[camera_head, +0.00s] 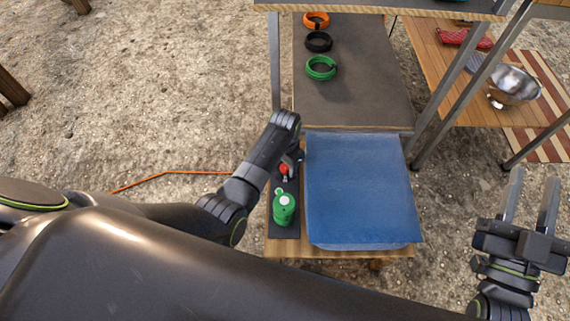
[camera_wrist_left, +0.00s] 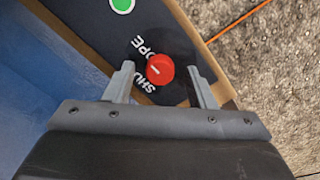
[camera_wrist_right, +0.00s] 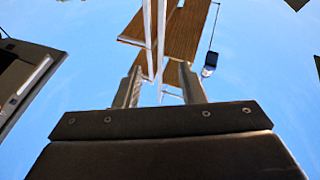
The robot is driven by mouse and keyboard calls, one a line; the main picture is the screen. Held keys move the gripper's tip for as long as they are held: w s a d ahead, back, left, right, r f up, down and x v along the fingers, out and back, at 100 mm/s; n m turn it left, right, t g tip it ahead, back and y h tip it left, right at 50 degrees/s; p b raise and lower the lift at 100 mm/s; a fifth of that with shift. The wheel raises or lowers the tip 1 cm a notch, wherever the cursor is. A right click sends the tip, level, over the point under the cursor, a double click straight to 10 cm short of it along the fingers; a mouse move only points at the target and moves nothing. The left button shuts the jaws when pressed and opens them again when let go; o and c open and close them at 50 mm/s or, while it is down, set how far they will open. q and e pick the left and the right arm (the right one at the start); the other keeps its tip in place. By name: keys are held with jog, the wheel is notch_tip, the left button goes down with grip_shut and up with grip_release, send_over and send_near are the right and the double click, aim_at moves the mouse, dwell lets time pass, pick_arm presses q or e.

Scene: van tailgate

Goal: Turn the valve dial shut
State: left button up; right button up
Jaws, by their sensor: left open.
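The red valve dial (camera_wrist_left: 160,69) sits on a black panel (camera_wrist_left: 103,29) with the white words SHUT and OPE, the latter partly cut off. A short white mark shows on the dial; I cannot tell exactly which word it points at. In the head view my right gripper (camera_head: 530,198) is open and empty at the right, away from the panel.
A green canister (camera_head: 284,208) stands on the panel near the dial. A blue covered box (camera_head: 360,190) lies right beside the panel. Behind is a grey-topped shelf (camera_head: 360,90) with coiled rings. A metal bowl (camera_head: 513,85) is on the right table. An orange line (camera_head: 165,173) runs over the ground.

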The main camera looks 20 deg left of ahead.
pick_arm(q)
jog(key=shift+f, duration=0.2)
pick_arm(e)
jog(key=shift+s+a+r+t, duration=0.1)
jog(key=shift+s+r+t, duration=0.15)
jog(key=shift+r+t, duration=0.25)
pick_arm(q)
jog(key=shift+c, duration=0.4)
